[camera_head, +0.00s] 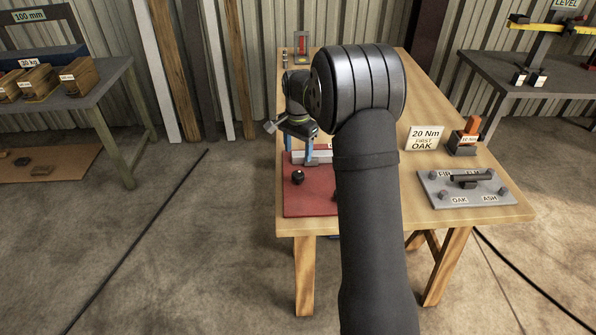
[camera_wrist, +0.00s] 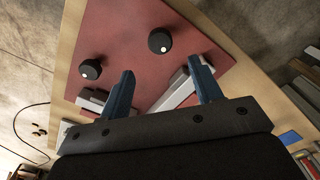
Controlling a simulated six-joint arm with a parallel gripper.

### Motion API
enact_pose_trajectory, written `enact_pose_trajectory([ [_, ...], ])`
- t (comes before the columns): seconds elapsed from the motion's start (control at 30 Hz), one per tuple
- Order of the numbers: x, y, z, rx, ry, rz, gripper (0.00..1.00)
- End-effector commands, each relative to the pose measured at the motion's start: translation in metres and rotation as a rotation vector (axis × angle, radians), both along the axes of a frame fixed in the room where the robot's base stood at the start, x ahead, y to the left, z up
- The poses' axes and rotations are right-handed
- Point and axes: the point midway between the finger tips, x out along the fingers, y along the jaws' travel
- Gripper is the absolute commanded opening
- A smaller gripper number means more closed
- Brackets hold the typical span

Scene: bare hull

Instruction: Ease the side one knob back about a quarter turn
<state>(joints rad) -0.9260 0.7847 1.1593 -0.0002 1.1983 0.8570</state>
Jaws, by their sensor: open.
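Two black knobs sit on a red board (camera_head: 310,208). One knob (camera_head: 298,177) shows in the head view at the board's left; my arm covers much of the board's right part. In the wrist view, one knob (camera_wrist: 160,40) with a white dot is ahead of the fingertips, and the other knob (camera_wrist: 90,69), also with a white dot, is to the left. I cannot tell which is the side one. My gripper (camera_wrist: 160,66) is open and empty, its blue fingers apart above the board and touching neither knob. It shows above the board in the head view (camera_head: 298,149).
A pale grey bar (camera_wrist: 180,91) lies on the board under the fingers. On the wooden table (camera_head: 437,95), right of my arm, are a "20 Nm FIRST OAK" sign (camera_head: 425,137), a dark block (camera_head: 464,141) and a grey labelled plate (camera_head: 464,188). Side tables stand left and right.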

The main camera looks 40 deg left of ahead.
Motion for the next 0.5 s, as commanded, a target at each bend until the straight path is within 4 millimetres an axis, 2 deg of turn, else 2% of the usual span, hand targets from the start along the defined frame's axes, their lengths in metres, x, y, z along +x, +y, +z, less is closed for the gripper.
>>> enact_pose_trajectory([
  [0.03,0.000,-0.001,-0.013,-0.002,0.002,0.000,0.59],
  [0.2,0.000,0.000,-0.049,-0.002,0.002,0.001,0.59],
  [0.4,0.000,0.000,-0.079,-0.001,0.001,0.001,0.59],
  [0.5,0.000,0.000,-0.087,0.000,0.000,0.001,0.59],
])
